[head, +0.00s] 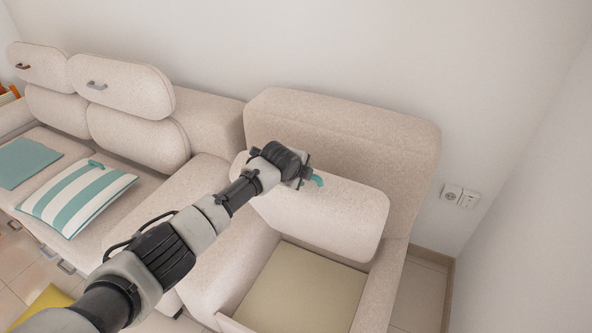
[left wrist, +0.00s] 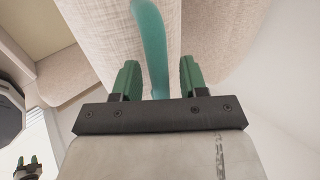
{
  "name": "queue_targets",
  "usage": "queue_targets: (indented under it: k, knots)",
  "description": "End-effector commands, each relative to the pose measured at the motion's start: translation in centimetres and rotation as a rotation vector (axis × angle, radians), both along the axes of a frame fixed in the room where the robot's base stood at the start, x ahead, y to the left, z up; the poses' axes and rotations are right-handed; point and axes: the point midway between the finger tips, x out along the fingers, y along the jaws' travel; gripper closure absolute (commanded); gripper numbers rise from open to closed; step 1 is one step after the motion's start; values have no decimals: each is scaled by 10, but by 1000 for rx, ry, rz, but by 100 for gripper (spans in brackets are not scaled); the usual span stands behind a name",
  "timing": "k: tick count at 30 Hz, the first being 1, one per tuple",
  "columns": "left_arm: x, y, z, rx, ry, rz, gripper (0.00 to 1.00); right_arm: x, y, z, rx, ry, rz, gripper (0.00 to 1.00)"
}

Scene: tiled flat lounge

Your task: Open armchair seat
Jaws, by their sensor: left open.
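The beige armchair (head: 340,135) stands against the wall with its seat (head: 345,215) tilted up towards the backrest. Below the raised seat is an open compartment with a plain beige bottom (head: 305,290). A curved teal handle (head: 318,180) is on the seat's raised edge. My left gripper (head: 304,176) is at this handle. In the left wrist view my left gripper (left wrist: 158,70) is open, with the teal handle (left wrist: 150,40) between its green fingers. My right gripper (left wrist: 27,162) shows small at the lower left there, its fingers apart.
A beige sofa (head: 170,110) stands left of the armchair, with a striped cushion (head: 78,195) and a plain teal cushion (head: 25,162) on it. A wall socket (head: 460,196) is on the right. A strip of tiled floor (head: 420,295) is clear beside the armchair.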

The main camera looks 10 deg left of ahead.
Motion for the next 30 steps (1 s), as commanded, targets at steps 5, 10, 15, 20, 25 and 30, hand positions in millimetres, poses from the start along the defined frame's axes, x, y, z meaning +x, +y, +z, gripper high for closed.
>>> queue_targets:
  k: [5, 10, 15, 20, 25, 30]
  knots:
    - [-10, 5, 13, -1, -3, -1, 57, 0, 0, 1, 0, 0, 0, 57]
    - [-27, 11, 32, 0, -3, -1, 57, 0, 0, 0, -1, 0, 0, 57]
    - [-46, 17, 53, 0, -3, -1, 57, 0, 0, -4, -1, 0, 0, 57]
    - [-58, 22, 69, 0, -3, -1, 57, 0, 0, -6, -1, 0, 0, 57]
    - [-65, 24, 77, -1, -2, 0, 57, 0, 0, -7, -1, 0, 0, 57]
    - [-66, 24, 78, 0, -1, 0, 57, 0, 0, -7, -1, -1, 0, 57]
